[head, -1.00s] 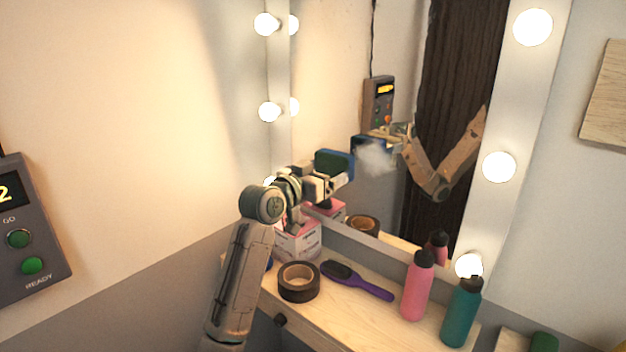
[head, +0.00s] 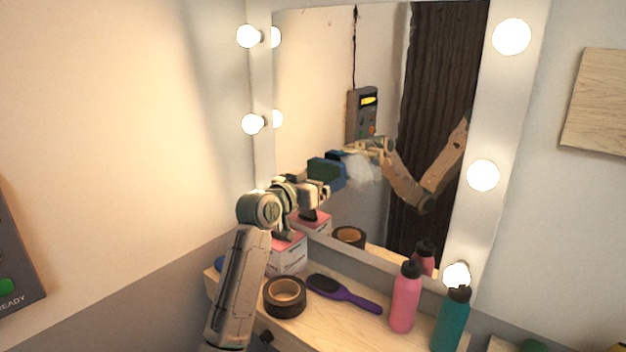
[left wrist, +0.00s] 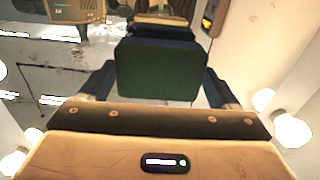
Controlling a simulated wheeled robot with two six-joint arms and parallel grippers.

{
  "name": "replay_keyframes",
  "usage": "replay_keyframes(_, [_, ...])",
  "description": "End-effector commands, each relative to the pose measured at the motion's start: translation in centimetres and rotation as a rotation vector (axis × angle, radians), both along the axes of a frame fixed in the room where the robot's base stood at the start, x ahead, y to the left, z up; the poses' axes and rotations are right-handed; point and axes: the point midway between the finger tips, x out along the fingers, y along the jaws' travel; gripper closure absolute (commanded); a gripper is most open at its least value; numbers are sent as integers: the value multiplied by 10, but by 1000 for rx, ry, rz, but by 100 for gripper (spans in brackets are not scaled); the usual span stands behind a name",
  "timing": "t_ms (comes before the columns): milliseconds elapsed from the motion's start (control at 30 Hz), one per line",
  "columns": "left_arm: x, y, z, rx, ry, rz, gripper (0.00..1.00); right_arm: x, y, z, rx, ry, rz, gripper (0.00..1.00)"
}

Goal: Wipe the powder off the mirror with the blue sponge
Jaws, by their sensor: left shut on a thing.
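My left gripper (head: 318,188) is shut on the sponge (head: 325,171), which is blue with a dark green pad. It holds the sponge up in front of the mirror (head: 310,70), close to the glass. I cannot tell if they touch. The white powder smudge (head: 364,168) shows on the mirror just right of the sponge, partly over my arm's reflection. In the left wrist view, the green pad (left wrist: 158,70) faces the camera between the fingers and hides the glass behind it. My right gripper is not in view.
Below, the wooden shelf (head: 315,299) holds a pink-and-white box (head: 289,259), a tape roll (head: 284,297), a purple brush (head: 345,293), a pink bottle (head: 405,300) and a teal bottle (head: 451,321). Bulbs (head: 484,175) line the mirror frame.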

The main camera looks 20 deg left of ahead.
Motion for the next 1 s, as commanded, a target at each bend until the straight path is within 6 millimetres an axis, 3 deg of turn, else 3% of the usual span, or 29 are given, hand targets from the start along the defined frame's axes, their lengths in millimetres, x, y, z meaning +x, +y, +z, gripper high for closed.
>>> replay_keyframes(333, [5, -2, 0, 0, 0, 0, 33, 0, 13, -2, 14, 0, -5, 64])
replay_keyframes(1000, [18, -7, 0, -1, 0, 0, 33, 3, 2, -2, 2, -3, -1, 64])
